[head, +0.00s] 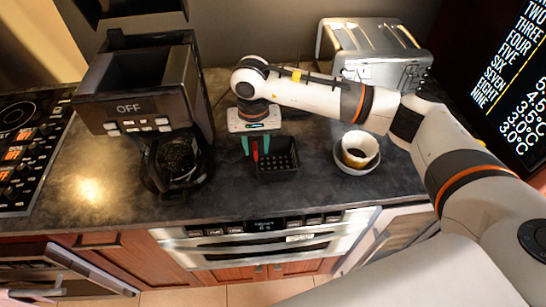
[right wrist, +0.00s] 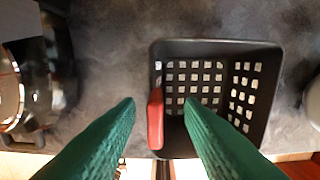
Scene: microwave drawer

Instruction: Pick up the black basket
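The black basket (head: 279,166) stands on the dark counter, between the coffee maker and a bowl. Its grid of square holes shows in the right wrist view (right wrist: 262,100). A red piece (right wrist: 155,118) lies along its left wall; it also shows in the head view (head: 255,151). My right gripper (head: 257,153) points down at the basket's left side, with green fingers. In the right wrist view the fingers (right wrist: 160,104) are apart, one left of the basket and one over its inside, with the left wall and red piece between them. I cannot tell whether they touch it. My left gripper is not in view.
The coffee maker (head: 150,90) with its glass pot stands to the left. A white bowl with a cup (head: 360,150) stands to the right. A metal toaster (head: 370,50) is behind my right arm. The counter front edge is close to the basket.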

